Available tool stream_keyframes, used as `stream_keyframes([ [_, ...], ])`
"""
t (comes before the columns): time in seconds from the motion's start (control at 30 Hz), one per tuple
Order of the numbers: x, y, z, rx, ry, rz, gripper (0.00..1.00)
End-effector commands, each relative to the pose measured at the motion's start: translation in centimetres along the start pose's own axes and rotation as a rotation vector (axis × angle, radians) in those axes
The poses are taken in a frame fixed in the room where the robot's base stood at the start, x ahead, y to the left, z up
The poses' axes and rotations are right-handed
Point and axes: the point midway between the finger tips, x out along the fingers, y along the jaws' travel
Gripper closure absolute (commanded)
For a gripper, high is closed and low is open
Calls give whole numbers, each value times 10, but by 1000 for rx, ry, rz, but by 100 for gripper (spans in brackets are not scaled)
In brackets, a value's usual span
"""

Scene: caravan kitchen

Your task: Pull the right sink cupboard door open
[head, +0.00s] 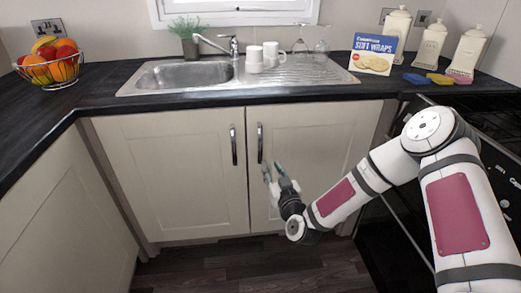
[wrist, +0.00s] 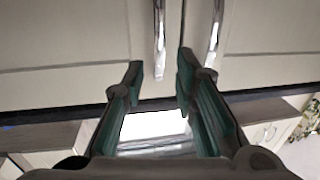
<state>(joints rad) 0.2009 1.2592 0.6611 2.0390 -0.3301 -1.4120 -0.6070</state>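The right sink cupboard door (head: 322,140) is cream and looks shut, flush with the left door (head: 185,180). Its upright dark metal handle (head: 260,143) is near its left edge. My gripper (head: 273,172) is open in front of this door, just below and slightly right of the handle in the head view. The wrist view seems upside down; the right door (wrist: 60,45) is on its left. There the handle (wrist: 160,40) lines up with the gap between my open fingers (wrist: 159,66). I see no contact; the depth between them is unclear.
The left door's handle (head: 234,145) stands close beside, and also shows in the wrist view (wrist: 215,30). The dark worktop (head: 100,102) overhangs above, with the sink (head: 190,76). An oven (head: 400,220) is at right. The floor (head: 225,262) in front is clear.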

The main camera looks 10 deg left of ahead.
Motion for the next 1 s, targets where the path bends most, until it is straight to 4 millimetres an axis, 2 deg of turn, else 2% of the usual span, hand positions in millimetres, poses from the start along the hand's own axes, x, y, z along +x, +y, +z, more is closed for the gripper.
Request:
stream_keyframes([
  [0.17,17,1,0,1,7,4,74],
  [0.7,116,1,1,2,4,2,74],
  [0.83,129,0,1,1,3,1,74],
  [1.0,136,0,0,1,2,0,74],
])
